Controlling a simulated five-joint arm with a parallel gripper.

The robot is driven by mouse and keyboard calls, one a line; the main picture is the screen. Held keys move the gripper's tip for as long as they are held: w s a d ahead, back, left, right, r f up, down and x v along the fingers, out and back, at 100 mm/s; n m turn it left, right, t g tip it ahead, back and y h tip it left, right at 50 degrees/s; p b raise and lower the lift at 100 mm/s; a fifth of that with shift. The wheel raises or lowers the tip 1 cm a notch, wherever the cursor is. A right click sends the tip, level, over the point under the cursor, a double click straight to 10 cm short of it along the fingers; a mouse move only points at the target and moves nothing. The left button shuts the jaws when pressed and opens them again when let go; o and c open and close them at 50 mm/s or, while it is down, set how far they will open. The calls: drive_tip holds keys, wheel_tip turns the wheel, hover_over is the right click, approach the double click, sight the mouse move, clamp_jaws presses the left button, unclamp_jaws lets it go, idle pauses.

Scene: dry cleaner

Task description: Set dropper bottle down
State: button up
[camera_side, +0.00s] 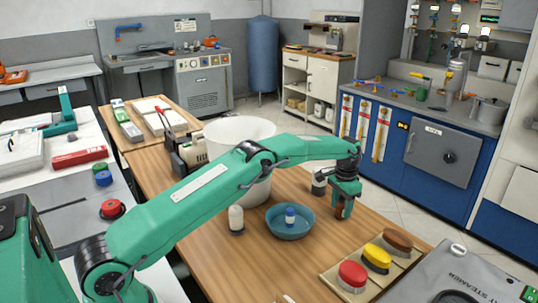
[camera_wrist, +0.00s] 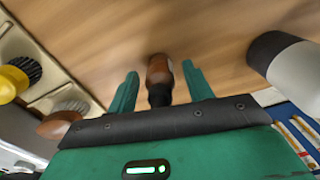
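The amber dropper bottle (camera_side: 343,210) with a black top is at my gripper (camera_side: 346,197), over the wooden table to the right of the blue bowl. In the wrist view the bottle (camera_wrist: 159,72) lies between the two green fingers of my gripper (camera_wrist: 160,70), its black top toward the palm. A gap shows on each side of the bottle, so the fingers are open around it, not closed on it. The bottle's base looks at or very near the tabletop; contact is hard to tell.
A white-and-black container (camera_wrist: 290,65) stands close by. A tray (camera_side: 337,278) holds red, yellow and brown brushes in front.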

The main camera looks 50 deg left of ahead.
drive_tip(key=shift+r, duration=0.1)
wheel_tip(320, 180, up, 12)
drive_tip(key=shift+r, duration=0.1)
idle(0.9)
idle(0.5)
drive_tip(key=shift+r, duration=0.3)
drive_tip(key=s+d+r+n+t, duration=0.1)
drive_tip(key=s+d+r+t, duration=0.15)
drive_tip(key=s+r, duration=1.6)
drive_tip(key=s+f+t, duration=0.1)
drive_tip(key=s+f, duration=0.2)
drive_tip(key=s, duration=0.5)
drive_tip(key=s+f+t, duration=0.1)
drive_tip(key=s+f, duration=0.2)
drive_tip(key=s, duration=0.5)
drive_tip(key=s+f+n+t, duration=0.1)
drive_tip(key=s+f, duration=0.1)
drive_tip(key=s, duration=0.7)
drive_tip(key=shift+d+f, duration=0.25)
drive_tip(key=shift+f, duration=0.15)
